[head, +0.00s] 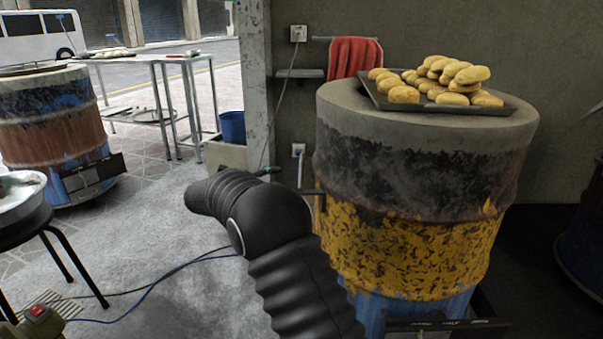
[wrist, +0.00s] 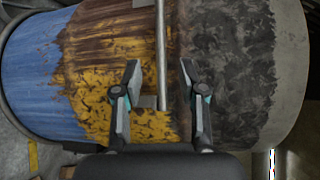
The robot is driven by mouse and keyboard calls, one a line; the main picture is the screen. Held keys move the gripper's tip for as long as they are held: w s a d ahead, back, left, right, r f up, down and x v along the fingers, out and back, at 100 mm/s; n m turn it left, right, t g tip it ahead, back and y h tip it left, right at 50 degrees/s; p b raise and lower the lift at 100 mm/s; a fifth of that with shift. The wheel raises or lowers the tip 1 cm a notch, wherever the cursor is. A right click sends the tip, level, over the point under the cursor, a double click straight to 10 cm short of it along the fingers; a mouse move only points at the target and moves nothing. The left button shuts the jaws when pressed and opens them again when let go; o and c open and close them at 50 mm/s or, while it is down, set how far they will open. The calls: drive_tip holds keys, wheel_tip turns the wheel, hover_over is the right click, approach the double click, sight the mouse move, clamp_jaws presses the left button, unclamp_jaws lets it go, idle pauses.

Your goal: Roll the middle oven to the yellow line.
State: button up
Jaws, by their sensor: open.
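The middle oven (head: 420,205) is a big barrel with a grey top, a black band, a worn yellow band and a blue base. It stands at right of centre in the head view. It fills the wrist view (wrist: 235,70), turned sideways. A grey metal bar handle (wrist: 161,50) runs along its side. My gripper (wrist: 160,78) is open, one finger on each side of the bar in the picture, with gaps to both. I cannot tell how deep the bar lies between them. In the head view my arm hides the gripper. A small yellow strip (wrist: 33,155) shows on the floor; I cannot tell whether it is the line.
A tray (head: 375,97) piled with bread rolls (head: 440,75) sits on the middle oven. Another oven (head: 50,120) stands at left, and a dark one (head: 585,240) at the right edge. Floor is open between.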

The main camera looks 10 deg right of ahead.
sight(301, 168)
drive_tip(key=x, duration=1.2)
drive_tip(key=shift+b, duration=0.3)
clamp_jaws()
